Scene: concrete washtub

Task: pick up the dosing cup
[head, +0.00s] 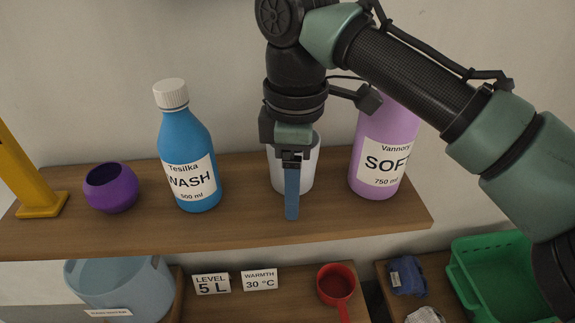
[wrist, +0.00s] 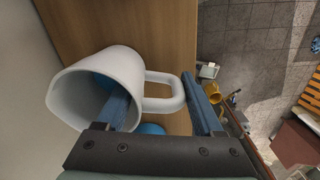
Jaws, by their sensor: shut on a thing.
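The dosing cup, a white cup with a handle (head: 305,171), is on or just over the wooden shelf, between a blue bottle and a lilac bottle. In the wrist view the white cup (wrist: 124,67) shows its mouth at the left and its looped handle at the right. My gripper (wrist: 160,103) is shut on it: one blue finger overlaps the mouth, the other is at the outer side of the handle. In the head view my gripper (head: 291,200) points down, with one finger in front of the cup. The exact contact is partly hidden.
The blue WASH bottle (head: 187,150) stands left of the cup, the lilac SOFT bottle (head: 377,145) close on its right. A round purple pot (head: 111,190) and a yellow post (head: 28,180) are farther left. Below are a blue tub (head: 120,287), a red cup (head: 336,284) and a green crate (head: 497,275).

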